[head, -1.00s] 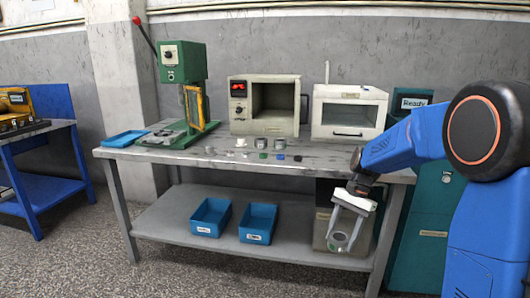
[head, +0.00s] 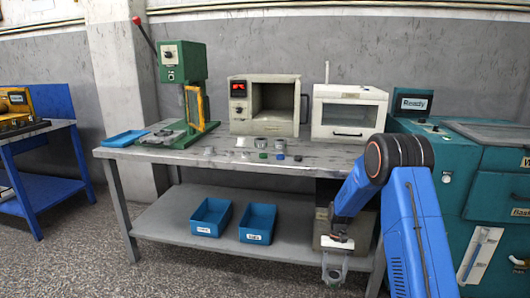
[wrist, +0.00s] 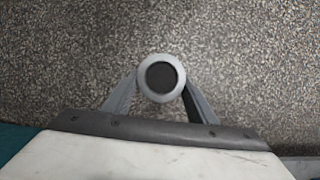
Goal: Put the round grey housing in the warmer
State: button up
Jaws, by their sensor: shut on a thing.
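My gripper (head: 334,273) hangs low in front of the bench's right part, pointing down. It is shut on a round grey housing, seen in the wrist view as a light grey ring (wrist: 161,97) with a dark centre, held between both fingers above the speckled floor. The warmer appears to be the cream oven (head: 238,117) with a red display, on the bench. Its front is open onto an empty-looking dark chamber, and its door (head: 305,108) stands swung out on the right.
The bench top (head: 180,155) holds a green press (head: 183,62), several small round parts in the middle, and a white windowed box (head: 348,113), shut. Blue bins (head: 210,217) stand on the lower shelf. A teal machine (head: 455,175) stands at right. Floor at front left is clear.

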notch_tip(320, 180, down, 10)
jog(key=n+h, duration=0.1)
jog(key=n, duration=0.1)
jog(key=shift+w+d+n, duration=0.25)
jog(key=shift+d+n, duration=0.05)
jog(key=shift+d, duration=0.15)
